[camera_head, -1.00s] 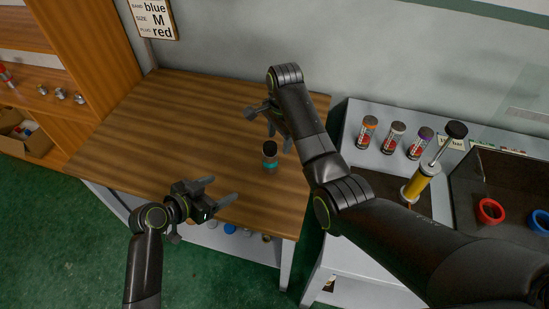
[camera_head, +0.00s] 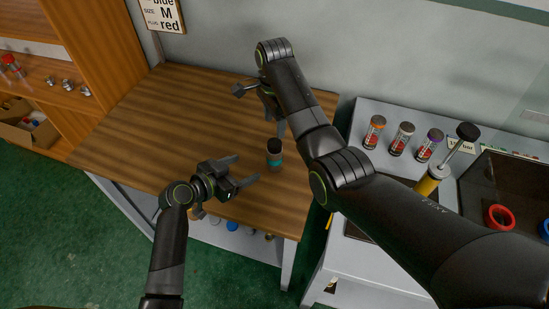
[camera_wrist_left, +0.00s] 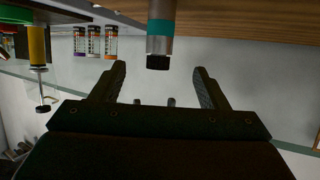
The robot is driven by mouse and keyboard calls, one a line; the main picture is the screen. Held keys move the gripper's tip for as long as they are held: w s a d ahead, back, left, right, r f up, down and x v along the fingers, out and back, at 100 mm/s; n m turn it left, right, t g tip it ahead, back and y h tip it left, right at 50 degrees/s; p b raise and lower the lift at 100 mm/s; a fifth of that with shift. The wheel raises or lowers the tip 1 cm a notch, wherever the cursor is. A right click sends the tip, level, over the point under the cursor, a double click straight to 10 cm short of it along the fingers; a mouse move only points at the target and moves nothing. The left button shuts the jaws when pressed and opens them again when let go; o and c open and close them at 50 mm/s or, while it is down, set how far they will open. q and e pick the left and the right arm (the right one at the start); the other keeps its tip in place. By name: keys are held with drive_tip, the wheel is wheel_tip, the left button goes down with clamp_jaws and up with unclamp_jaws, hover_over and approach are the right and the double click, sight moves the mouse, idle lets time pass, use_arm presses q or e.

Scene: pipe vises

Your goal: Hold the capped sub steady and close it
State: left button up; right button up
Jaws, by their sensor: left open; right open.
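The capped sub (camera_head: 275,158) stands upright on the wooden table (camera_head: 190,125), a short grey cylinder with a dark cap and a teal band. In the left wrist view the sub (camera_wrist_left: 160,38) appears upside down, ahead of and between the spread fingers. My left gripper (camera_head: 246,169) is open, just left of the sub, its fingers pointing towards it and apart from it. My right gripper (camera_head: 275,112) is open and empty behind and above the sub, partly hidden by its own arm.
At the right, a grey bench holds several capped tubes (camera_head: 403,137), a yellow pump (camera_head: 427,186), and red (camera_head: 499,217) and blue rings. A sign (camera_head: 163,14) hangs on the wall. A wooden shelf (camera_head: 60,75) stands left. The table's left part is clear.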

sight(269, 157)
use_arm(q)
drive_tip(key=x, duration=1.4)
drive_tip(key=shift+s, duration=0.1)
